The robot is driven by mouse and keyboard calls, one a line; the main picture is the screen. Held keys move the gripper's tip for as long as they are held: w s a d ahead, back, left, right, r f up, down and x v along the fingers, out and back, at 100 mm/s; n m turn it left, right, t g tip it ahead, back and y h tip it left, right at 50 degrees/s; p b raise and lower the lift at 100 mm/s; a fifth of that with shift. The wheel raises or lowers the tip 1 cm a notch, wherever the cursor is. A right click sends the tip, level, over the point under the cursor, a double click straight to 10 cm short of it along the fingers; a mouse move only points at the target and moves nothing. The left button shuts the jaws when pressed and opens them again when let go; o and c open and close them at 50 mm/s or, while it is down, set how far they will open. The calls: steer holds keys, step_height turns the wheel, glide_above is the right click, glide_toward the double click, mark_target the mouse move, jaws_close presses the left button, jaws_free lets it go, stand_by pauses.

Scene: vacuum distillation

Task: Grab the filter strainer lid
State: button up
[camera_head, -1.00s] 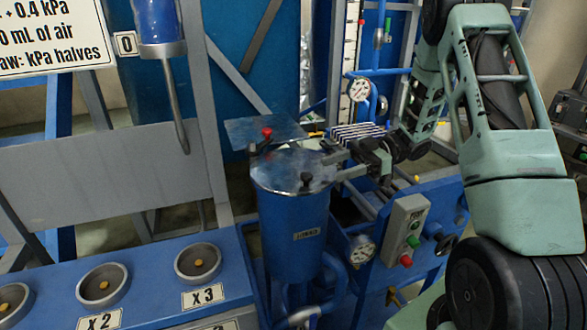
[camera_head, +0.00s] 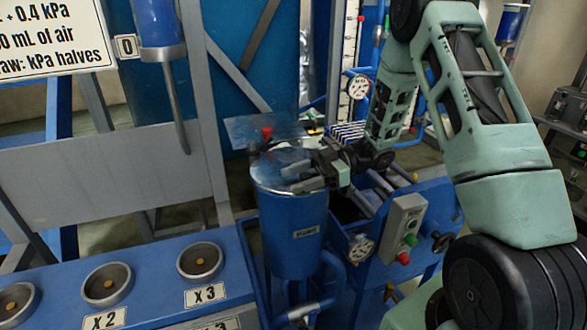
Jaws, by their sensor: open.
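The filter strainer lid (camera_head: 268,168) is a round, shiny metal disc on top of an upright blue cylinder (camera_head: 292,238). My gripper (camera_head: 290,180) reaches in from the right, its two fingers over the lid's right and middle part, pointing left. The fingers are apart, with a narrow gap between them. A black knob on the lid, seen in the earlier frame, is hidden now or lies behind the fingers. I cannot tell whether the fingers touch the lid or straddle the knob.
A flat grey plate with a red knob (camera_head: 267,131) is just behind the lid. A control box (camera_head: 402,222) with green and red buttons and a gauge (camera_head: 361,247) are to the right. A blue bench (camera_head: 150,292) with round cups is at the left.

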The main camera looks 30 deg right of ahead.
jaws_close()
steer(key=shift+r, duration=0.1)
